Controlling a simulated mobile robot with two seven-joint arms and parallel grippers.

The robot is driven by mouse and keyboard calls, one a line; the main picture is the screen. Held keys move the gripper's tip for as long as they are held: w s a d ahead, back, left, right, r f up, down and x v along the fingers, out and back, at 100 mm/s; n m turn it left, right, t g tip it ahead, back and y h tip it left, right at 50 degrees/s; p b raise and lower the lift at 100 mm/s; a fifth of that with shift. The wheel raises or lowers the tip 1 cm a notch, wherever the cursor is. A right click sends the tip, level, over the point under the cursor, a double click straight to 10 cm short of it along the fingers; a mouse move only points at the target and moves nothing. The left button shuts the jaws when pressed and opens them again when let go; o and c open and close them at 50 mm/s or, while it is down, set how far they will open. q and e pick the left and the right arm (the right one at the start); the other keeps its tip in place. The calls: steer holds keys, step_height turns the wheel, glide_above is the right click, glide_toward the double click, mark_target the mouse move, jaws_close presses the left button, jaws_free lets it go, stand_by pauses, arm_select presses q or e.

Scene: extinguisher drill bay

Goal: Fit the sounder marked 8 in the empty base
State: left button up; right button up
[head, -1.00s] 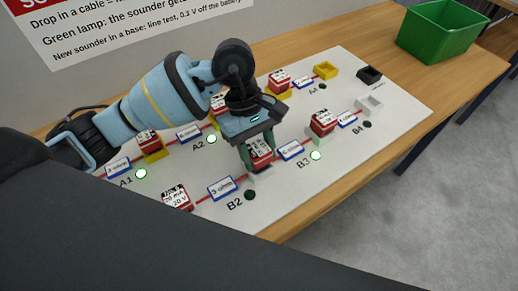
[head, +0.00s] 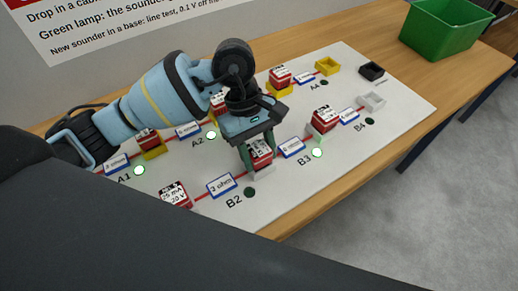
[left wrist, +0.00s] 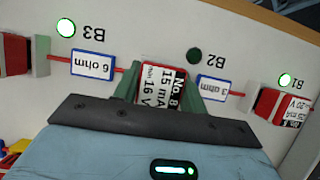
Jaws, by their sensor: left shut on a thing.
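The red-and-white sounder marked No. 8 (left wrist: 160,84) is between the green fingers of my left gripper (left wrist: 165,92) in the left wrist view; its label reads 15 mA, 16 V. In the head view my left gripper (head: 259,148) points down over the board, shut on this sounder (head: 261,153). The sounder is upright at the white base of B2 (head: 264,172), on it or just above; I cannot tell if it is seated. The B2 lamp is dark (head: 249,192), also in the left wrist view (left wrist: 194,56). My right gripper is out of view.
Red sounders at B3 (head: 324,119), B1 (head: 174,195) and A1 (head: 148,138) stand close by. The A1 (head: 139,170), A2 (head: 211,135) and B3 (head: 317,153) lamps glow. Yellow (head: 328,66), black (head: 372,70) and white (head: 372,101) bases stand empty. A green bin (head: 440,35) is beyond.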

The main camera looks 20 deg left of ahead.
arm_select(q)
steer(key=shift+f, duration=0.15)
steer(key=o, duration=1.1)
steer(key=shift+f, duration=0.15)
steer(key=o, duration=0.3)
steer(key=shift+o, duration=0.2)
steer(key=shift+r, duration=0.25)
